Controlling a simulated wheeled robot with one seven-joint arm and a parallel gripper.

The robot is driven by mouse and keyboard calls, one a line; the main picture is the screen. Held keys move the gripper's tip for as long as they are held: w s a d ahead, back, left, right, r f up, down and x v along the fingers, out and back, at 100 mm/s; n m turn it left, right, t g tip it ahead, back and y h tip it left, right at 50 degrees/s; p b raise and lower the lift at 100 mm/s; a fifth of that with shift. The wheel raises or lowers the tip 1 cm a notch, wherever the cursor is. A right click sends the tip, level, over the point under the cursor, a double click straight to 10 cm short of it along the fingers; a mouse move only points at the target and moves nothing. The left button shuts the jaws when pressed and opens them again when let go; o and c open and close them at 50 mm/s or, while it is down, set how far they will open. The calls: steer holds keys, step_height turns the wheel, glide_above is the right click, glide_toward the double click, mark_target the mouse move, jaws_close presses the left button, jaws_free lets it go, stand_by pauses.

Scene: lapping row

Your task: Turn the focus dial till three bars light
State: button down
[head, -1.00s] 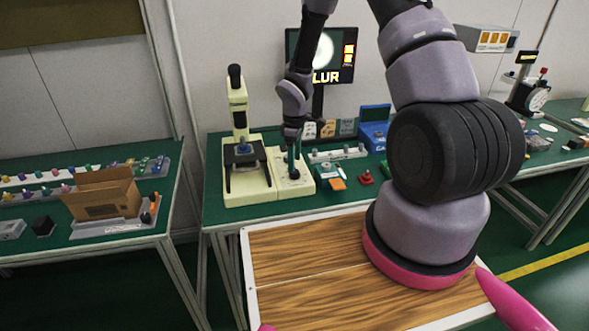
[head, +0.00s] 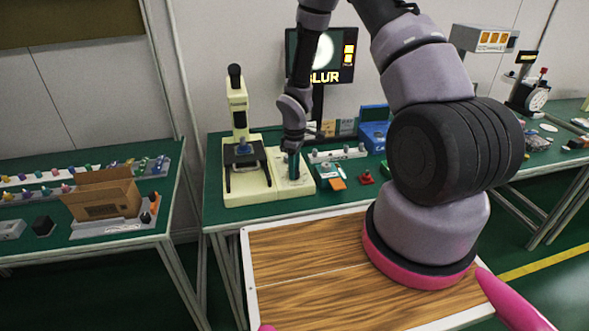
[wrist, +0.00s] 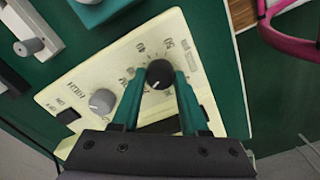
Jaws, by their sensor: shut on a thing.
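The black focus dial (wrist: 159,75) with a white mark sits on the cream control panel (wrist: 75,75), among printed numbers. My gripper (wrist: 159,82) has its two green fingers shut on the dial, one on each side. In the head view my gripper (head: 293,172) points down at the panel beside the cream microscope (head: 238,115), and hides the dial there. The monitor (head: 322,58) reads BLUR below a pale round picture. Lit yellow-orange bars (head: 348,53) show at its right; their exact number is hard to tell.
A grey knob (wrist: 102,101) and a black switch (wrist: 68,116) are on the same panel.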

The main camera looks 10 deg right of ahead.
steer(key=m, duration=0.4)
steer(key=shift+m, duration=0.4)
steer(key=shift+c, duration=2.1)
jaws_free()
step_height(320, 180, up, 11)
steer(key=shift+f, duration=0.1)
